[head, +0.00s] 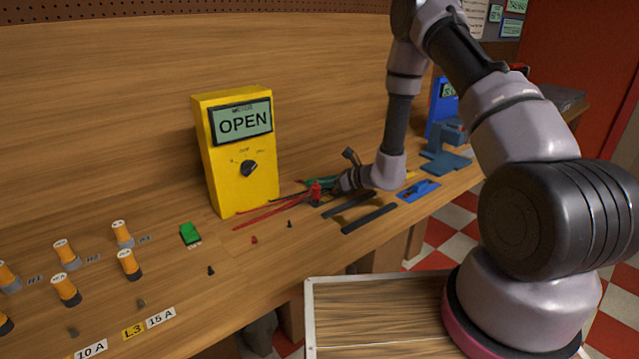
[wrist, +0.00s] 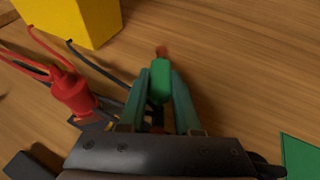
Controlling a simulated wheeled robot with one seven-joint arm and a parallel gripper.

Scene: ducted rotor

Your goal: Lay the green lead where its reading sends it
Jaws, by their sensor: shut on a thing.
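The green lead (wrist: 160,82) has a green body and a copper-coloured tip. My gripper (wrist: 161,98) is shut on it in the wrist view, with a finger on each side and the tip pointing away from the gripper. In the head view my gripper (head: 340,184) is low over the bench, right of the yellow meter. The yellow meter (head: 246,185) stands upright and its display reads OPEN. The wrist view shows its lower part (wrist: 85,18). A red lead (head: 315,192) with a thick red body (wrist: 74,95) is just left of my gripper.
Two dark strips (head: 370,218) and a blue piece (head: 418,190) lie right of the gripper. A small green block (head: 190,233) and several orange fuses (head: 127,264) stand at left, near labels 10 A (head: 91,349) and L3 15 A (head: 149,323). A blue device (head: 446,150) stands farther right.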

